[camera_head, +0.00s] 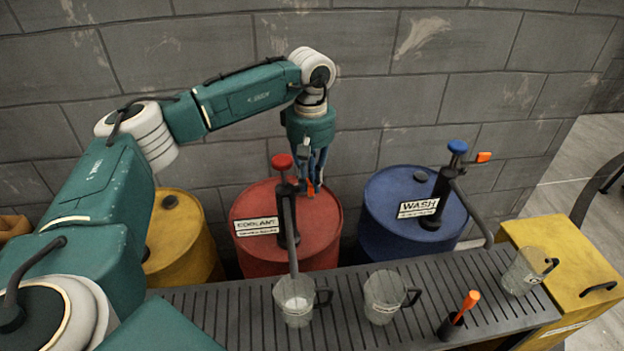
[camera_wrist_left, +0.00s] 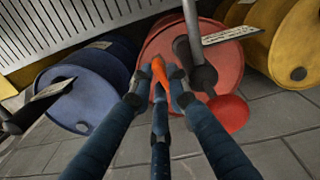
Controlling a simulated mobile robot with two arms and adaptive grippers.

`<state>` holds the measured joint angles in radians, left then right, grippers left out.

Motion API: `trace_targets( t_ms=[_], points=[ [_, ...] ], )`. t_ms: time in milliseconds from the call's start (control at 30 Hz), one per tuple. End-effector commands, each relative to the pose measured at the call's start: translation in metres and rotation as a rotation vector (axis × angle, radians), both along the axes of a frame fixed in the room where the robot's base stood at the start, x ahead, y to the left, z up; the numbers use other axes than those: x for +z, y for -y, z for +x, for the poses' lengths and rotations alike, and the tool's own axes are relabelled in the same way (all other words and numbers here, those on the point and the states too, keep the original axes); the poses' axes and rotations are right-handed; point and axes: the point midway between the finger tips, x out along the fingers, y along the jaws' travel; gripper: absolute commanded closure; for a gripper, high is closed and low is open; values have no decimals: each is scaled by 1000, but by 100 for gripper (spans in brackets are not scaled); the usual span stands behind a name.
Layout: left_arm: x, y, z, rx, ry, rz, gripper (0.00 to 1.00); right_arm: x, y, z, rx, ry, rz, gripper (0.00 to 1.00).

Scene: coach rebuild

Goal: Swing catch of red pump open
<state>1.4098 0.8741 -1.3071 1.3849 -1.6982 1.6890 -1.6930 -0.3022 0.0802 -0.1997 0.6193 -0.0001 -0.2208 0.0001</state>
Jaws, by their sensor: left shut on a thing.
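The red pump (camera_head: 288,210) stands on the red drum (camera_head: 322,222) labelled COOLANT. It has a black body and a red knob (camera_head: 281,161); the knob also shows in the left wrist view (camera_wrist_left: 228,113). Its orange catch (camera_wrist_left: 177,76) lies between my left gripper's fingers in the left wrist view. My left gripper (camera_head: 311,188) reaches down from above, just right of the pump body, and is shut on the catch. The fingers hide part of the catch. The pump's spout points down toward a clear jug (camera_head: 296,300). My right gripper is not in view.
A blue drum (camera_head: 385,225) labelled WASH with a blue-knobbed pump (camera_head: 440,190) stands to the right, a yellow drum (camera_head: 180,240) to the left. More clear jugs (camera_head: 383,296) and an orange-handled tool (camera_head: 464,308) are on the slatted bench (camera_head: 240,320). A block wall is close behind.

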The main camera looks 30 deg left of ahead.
Motion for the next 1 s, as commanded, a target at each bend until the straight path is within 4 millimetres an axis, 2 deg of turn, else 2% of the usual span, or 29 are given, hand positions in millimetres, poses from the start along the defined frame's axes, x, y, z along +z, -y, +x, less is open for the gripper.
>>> trace_targets(
  t_ms=[333,367,433,467,800,867,1000],
  points=[
    [3,0,2,-2,6,-2,100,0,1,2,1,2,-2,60],
    [3,0,2,-2,7,-1,82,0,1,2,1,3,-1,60],
    [3,0,2,-1,6,-2,68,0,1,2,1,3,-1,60],
    [2,0,1,-1,6,-2,65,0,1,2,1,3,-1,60],
    [4,0,1,-1,4,0,65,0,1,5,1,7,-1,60],
    [9,0,1,-1,4,-1,65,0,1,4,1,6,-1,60],
    [33,0,2,-2,7,-1,65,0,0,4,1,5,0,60]
  ],
)
